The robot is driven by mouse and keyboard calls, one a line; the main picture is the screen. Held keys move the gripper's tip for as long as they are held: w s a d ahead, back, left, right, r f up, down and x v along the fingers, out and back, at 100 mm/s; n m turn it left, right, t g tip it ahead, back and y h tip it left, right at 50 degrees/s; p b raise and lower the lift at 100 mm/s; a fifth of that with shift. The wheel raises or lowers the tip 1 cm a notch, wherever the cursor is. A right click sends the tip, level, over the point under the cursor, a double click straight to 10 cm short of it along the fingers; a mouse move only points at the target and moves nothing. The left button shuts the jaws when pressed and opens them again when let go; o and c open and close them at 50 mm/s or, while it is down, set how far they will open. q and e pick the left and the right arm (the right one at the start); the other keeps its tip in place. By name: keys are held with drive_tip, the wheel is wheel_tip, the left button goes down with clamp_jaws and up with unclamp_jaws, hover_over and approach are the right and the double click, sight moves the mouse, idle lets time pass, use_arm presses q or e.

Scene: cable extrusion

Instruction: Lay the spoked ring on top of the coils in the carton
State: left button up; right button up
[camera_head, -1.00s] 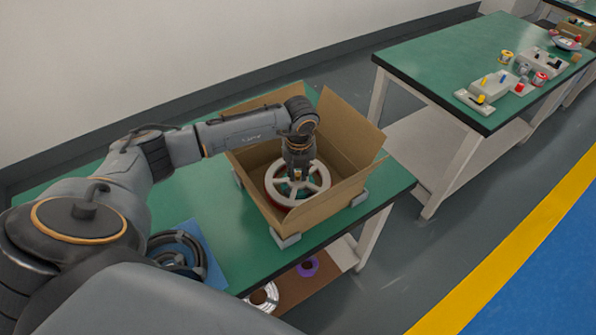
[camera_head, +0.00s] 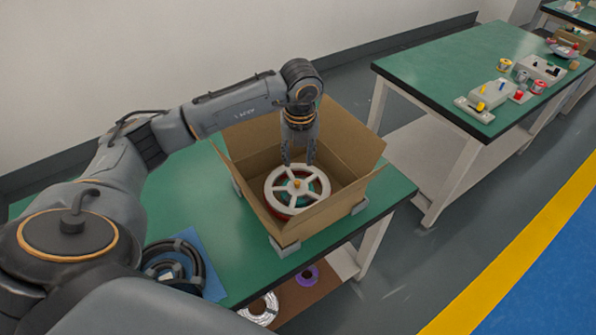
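The white spoked ring (camera_head: 297,186) lies flat inside the open carton (camera_head: 325,215), on top of coils whose red and green edges (camera_head: 276,203) show beneath it. A small yellow-orange piece shows at the ring's hub. My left gripper (camera_head: 298,163) points straight down above the ring's far side, fingers apart with nothing between them. Its fingertips look clear of the ring, though the exact gap is hard to judge. My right gripper is out of view.
The carton stands on a green table, flaps open, with grey corner blocks (camera_head: 285,247) at its base. Black coils (camera_head: 172,265) lie on a blue mat left of it. A white coil (camera_head: 262,306) and a purple coil (camera_head: 307,275) are on the shelf below. Another green table (camera_head: 440,65) stands at right.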

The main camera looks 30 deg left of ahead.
use_arm(q)
drive_tip(key=shift+s+d+r, duration=0.1)
drive_tip(key=shift+s+r, duration=0.05)
drive_tip(key=shift+r, duration=1.25)
